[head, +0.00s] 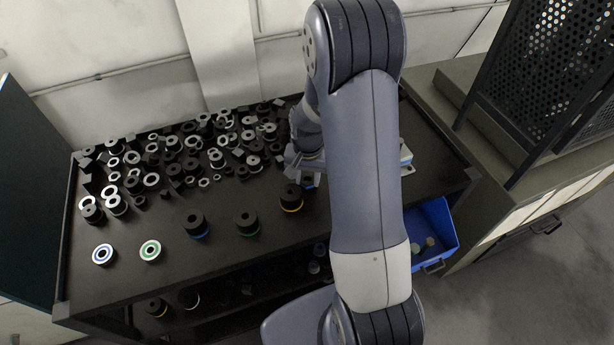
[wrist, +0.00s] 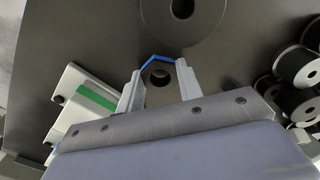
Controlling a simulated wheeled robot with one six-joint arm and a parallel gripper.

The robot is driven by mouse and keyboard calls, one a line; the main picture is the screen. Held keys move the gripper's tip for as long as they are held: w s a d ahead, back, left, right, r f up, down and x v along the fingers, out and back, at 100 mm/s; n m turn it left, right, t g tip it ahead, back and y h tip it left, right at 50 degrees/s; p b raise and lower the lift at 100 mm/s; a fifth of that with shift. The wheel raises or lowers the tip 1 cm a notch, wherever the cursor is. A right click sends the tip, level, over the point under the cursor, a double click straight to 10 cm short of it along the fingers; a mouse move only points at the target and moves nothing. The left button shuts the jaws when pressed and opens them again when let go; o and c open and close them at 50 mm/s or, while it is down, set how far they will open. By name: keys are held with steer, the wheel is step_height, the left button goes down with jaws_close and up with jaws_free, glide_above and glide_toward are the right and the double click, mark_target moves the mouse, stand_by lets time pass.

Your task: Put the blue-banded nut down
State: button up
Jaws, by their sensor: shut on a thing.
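The blue-banded nut (wrist: 159,76) is a dark piece with a round hole and a blue edge, seen in the wrist view. My gripper (wrist: 158,86) is shut on it, with one pale finger on each side. In the head view, my gripper (head: 302,163) is partly hidden by my arm, near the right part of the dark table. A small blue patch shows just below it, probably the nut's band. The wrist view does not show clearly whether the nut touches the surface below.
A yellow-banded black cylinder (head: 291,198) stands close to my gripper. Green-banded (head: 246,223) and blue-banded (head: 196,225) cylinders stand left of it. Many dark and metal parts crowd the table's back. A white block with a green stripe (wrist: 92,96) is beside my gripper.

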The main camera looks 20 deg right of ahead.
steer(key=shift+f, duration=0.25)
steer(key=shift+f, duration=0.15)
steer(key=o, duration=1)
